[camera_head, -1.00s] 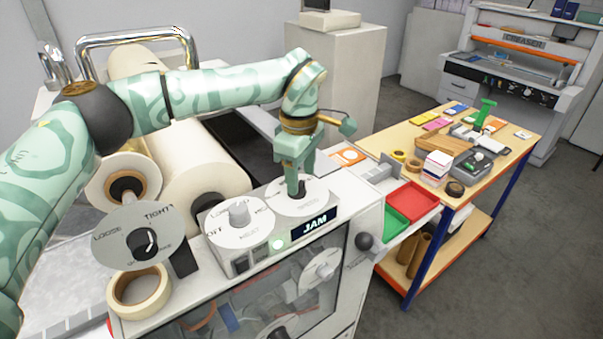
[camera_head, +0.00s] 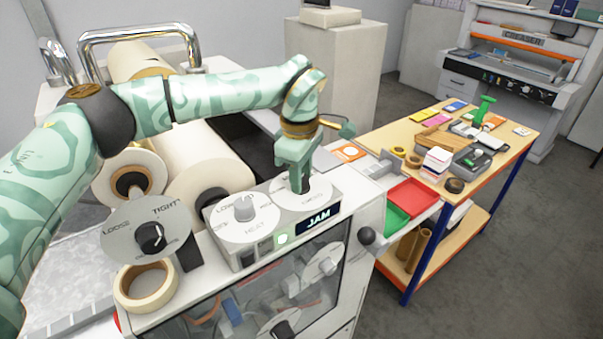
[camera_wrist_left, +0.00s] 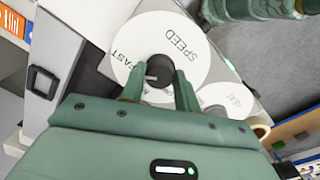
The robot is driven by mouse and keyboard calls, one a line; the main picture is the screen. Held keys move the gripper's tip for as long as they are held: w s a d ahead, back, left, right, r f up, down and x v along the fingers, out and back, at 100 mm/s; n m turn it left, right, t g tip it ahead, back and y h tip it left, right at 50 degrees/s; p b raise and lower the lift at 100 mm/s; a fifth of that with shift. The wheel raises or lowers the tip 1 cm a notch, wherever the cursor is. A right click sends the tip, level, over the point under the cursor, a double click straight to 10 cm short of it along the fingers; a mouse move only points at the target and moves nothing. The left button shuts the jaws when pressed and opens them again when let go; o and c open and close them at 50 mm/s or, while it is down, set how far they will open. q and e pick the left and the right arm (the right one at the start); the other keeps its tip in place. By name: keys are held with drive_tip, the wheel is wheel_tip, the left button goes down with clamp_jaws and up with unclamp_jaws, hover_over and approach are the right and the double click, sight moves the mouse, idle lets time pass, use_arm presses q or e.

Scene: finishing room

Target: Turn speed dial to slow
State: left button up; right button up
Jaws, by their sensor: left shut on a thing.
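The speed dial is a white disc (camera_head: 320,196) on top of the grey machine, beside the JAM display. My left gripper (camera_head: 299,188) points down onto it and hides its knob in the head view. In the left wrist view the disc (camera_wrist_left: 190,50) shows the words FAST and SPEED. Its dark knob (camera_wrist_left: 162,66) sits between the two green fingers, which are shut on it. A short pale mark on the knob points left in that picture, below the word FAST. The slow label is not readable. My right gripper is in neither view.
The heat dial (camera_head: 244,209) stands close left of the speed dial. A loose/tight dial (camera_head: 152,237) and a tape roll (camera_head: 146,284) are farther left.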

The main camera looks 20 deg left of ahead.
use_arm(q)
drive_tip(key=n, duration=0.6)
drive_tip(key=shift+w+r+b, duration=0.15)
drive_tip(key=shift+b, duration=0.15)
drive_tip(key=n, duration=0.4)
drive_tip(key=shift+b, duration=0.4)
drive_tip(key=n+b, duration=0.1)
drive_tip(key=n, duration=0.2)
drive_tip(key=shift+n, duration=0.3)
drive_tip(key=n+b, duration=0.1)
drive_tip(key=n, duration=0.4)
drive_tip(key=shift+b, duration=0.35)
drive_tip(key=shift+n+b, duration=0.7)
drive_tip(key=shift+n, duration=1.8)
drive_tip(key=o, duration=1)
drive_tip(key=shift+g, duration=0.3)
drive_tip(key=shift+c, duration=0.2)
